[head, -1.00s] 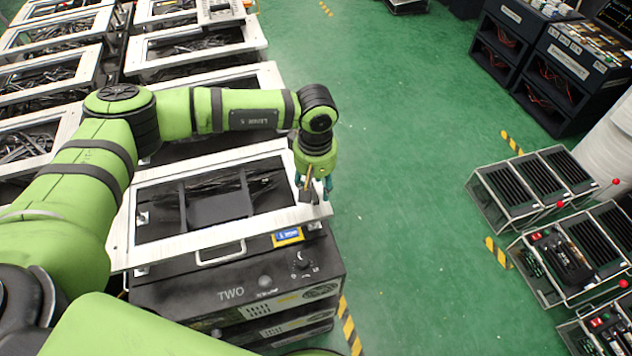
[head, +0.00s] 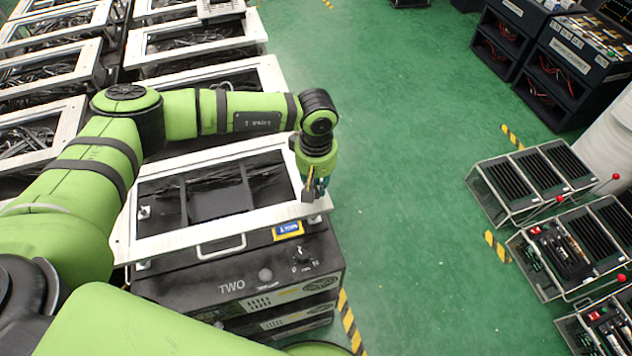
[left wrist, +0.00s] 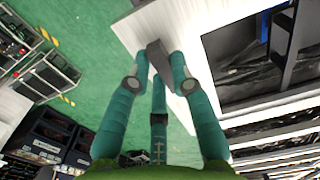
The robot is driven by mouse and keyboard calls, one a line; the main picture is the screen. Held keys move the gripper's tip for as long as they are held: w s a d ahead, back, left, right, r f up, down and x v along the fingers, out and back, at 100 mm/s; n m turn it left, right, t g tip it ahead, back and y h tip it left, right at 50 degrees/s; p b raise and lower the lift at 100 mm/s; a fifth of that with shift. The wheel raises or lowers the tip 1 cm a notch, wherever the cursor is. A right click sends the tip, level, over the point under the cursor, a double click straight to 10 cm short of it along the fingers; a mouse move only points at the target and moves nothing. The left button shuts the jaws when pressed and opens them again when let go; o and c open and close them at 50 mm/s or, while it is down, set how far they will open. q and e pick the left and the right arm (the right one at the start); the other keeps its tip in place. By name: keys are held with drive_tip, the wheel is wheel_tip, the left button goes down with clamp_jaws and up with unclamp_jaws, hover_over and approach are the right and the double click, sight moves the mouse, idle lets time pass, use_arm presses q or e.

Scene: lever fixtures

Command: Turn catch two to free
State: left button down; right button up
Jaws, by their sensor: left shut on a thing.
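The unit marked TWO (head: 231,287) is a black box under a white frame (head: 170,247) with a handle at its front. At the frame's right front corner is a small dark catch lever (head: 308,195). My left gripper (head: 316,189) is over that corner, pointing down. In the left wrist view the gripper's teal fingers (left wrist: 158,72) are shut on the dark catch lever (left wrist: 159,56), beside the white frame edge. The fingers partly hide the lever, and I cannot read its exact setting. My right gripper is not in view.
Similar white-framed units (head: 195,43) stand behind and to the left. A small knob (head: 303,254) is on unit TWO's front. Green floor (head: 410,180) is open to the right, with metal racks (head: 530,185) beyond it. My green arm covers the left side.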

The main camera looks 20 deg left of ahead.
use_arm(q)
drive_tip(key=shift+f+n+b, duration=0.2)
drive_tip(key=shift+n+b, duration=0.2)
drive_tip(key=shift+b, duration=0.2)
drive_tip(key=n+b, duration=0.3)
drive_tip(key=b, duration=0.1)
drive_tip(key=n+b, duration=0.8)
drive_tip(key=b, duration=0.1)
drive_tip(key=shift+w+a, duration=0.1)
drive_tip(key=shift+w, duration=0.3)
drive_tip(key=n+b, duration=0.2)
drive_tip(key=n, duration=0.1)
drive_tip(key=shift+n, duration=0.3)
drive_tip(key=shift+a+r+n+b, duration=0.15)
drive_tip(key=shift+n+b, duration=0.8)
drive_tip(key=shift+n, duration=0.15)
drive_tip(key=shift+w, duration=0.1)
drive_tip(key=c, duration=1.1)
unclamp_jaws()
